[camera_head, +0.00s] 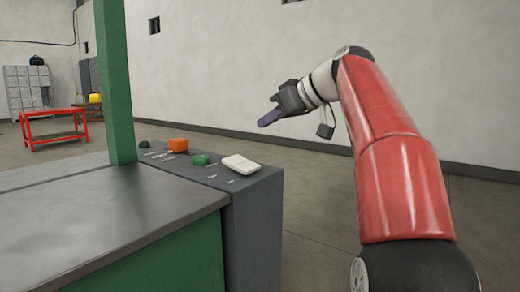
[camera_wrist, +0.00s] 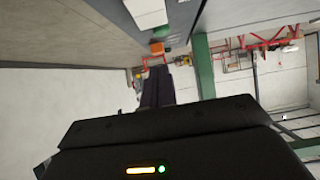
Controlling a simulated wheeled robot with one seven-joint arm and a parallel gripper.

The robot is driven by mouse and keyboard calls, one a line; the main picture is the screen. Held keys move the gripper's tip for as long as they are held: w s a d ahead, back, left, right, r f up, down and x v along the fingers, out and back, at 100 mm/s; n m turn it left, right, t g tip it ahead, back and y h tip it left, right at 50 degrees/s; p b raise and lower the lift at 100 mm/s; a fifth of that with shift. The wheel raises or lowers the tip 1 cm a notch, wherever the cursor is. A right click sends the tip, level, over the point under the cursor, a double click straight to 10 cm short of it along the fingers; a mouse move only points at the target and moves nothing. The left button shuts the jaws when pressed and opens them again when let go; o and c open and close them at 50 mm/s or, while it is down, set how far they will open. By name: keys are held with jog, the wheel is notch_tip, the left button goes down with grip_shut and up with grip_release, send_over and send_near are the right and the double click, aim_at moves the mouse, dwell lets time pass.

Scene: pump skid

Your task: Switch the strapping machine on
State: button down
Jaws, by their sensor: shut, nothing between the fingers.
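The strapping machine has a grey metal top (camera_head: 110,215) and a dark grey control panel (camera_head: 225,183) at its right end. On the panel are a white rocker-like switch (camera_head: 241,163), a green button (camera_head: 201,159), an orange block-shaped control (camera_head: 178,144) and a small dark green knob (camera_head: 144,144). Small white labels are too small to read. My gripper (camera_head: 264,121) is shut and empty, in the air above and beyond the panel, touching nothing. In the wrist view its dark fingers (camera_wrist: 157,85) show, with the white switch (camera_wrist: 147,12) and orange control (camera_wrist: 157,48) beyond them.
A green post (camera_head: 115,80) rises from the machine beside the panel; it also shows in the wrist view (camera_wrist: 205,70). A red cart (camera_head: 53,124) and grey lockers (camera_head: 27,88) stand far left. The floor right of the machine is clear up to the pale wall.

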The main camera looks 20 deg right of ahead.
jog(key=shift+w+d+r, duration=0.15)
jog(key=shift+w+d, duration=0.05)
jog(key=shift+d, duration=0.2)
send_over(240, 161)
jog(key=s, duration=0.1)
jog(key=f, duration=0.5)
jog(key=shift+s+d+b, duration=0.15)
jog(key=shift+d+b, duration=0.1)
jog(key=shift+b, duration=0.1)
jog(key=shift+w+a+f+b, duration=0.1)
jog(key=shift+w+f+b, duration=0.15)
jog(key=shift+f, duration=0.4)
jog(key=shift+w+a+f+b, duration=0.1)
jog(key=shift+f+b, duration=0.15)
jog(key=shift+f, duration=0.45)
jog(key=shift+w+a+f+b, duration=0.1)
jog(key=shift+w+f+b, duration=0.15)
jog(key=shift+f, duration=0.4)
